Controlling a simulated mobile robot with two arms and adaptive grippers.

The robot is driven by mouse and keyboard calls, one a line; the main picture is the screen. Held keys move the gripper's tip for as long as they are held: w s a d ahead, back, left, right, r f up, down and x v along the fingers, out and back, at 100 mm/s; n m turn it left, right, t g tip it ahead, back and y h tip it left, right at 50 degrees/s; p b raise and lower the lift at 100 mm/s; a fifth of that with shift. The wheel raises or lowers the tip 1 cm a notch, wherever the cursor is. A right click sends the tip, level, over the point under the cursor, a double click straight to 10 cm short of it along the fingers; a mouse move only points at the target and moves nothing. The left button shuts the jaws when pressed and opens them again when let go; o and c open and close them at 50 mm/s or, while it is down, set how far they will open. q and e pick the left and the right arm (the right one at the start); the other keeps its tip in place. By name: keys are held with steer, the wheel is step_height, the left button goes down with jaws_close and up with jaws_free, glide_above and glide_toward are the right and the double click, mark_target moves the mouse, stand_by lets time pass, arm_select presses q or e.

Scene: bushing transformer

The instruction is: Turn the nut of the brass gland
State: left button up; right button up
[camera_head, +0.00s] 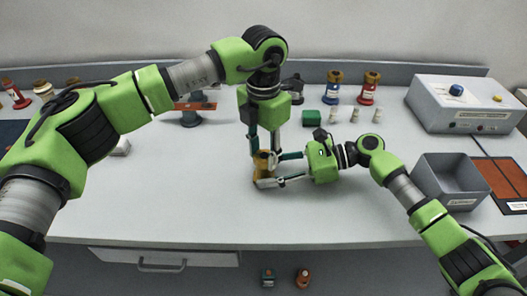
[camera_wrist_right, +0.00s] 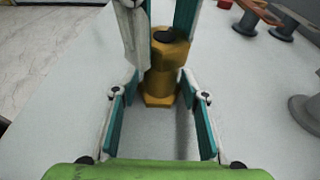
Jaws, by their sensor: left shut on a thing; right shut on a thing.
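The brass gland (camera_head: 262,164) stands upright on the table, in the middle of the head view. In the right wrist view the gland (camera_wrist_right: 160,88) shows a wide hexagonal foot, a narrower body and a hexagonal nut (camera_wrist_right: 172,50) at the top with a dark opening. My left gripper (camera_head: 264,152) points straight down from above, its fingers shut on the nut, one on each side. My right gripper (camera_head: 270,170) lies low and level, coming from the right, its fingers shut around the gland's body below the nut. The fingers hide part of the gland in the head view.
A grey open bin (camera_head: 447,178) and a grey control box (camera_head: 462,103) stand at the right. A green block (camera_head: 311,117), small pale parts and blue and red bushings (camera_head: 332,88) stand behind. The table front (camera_head: 180,215) is clear.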

mark_target(264, 156)
arm_select(q)
steer(key=o, duration=1.1)
step_height(264, 156, up, 12)
steer(key=shift+r, duration=0.1)
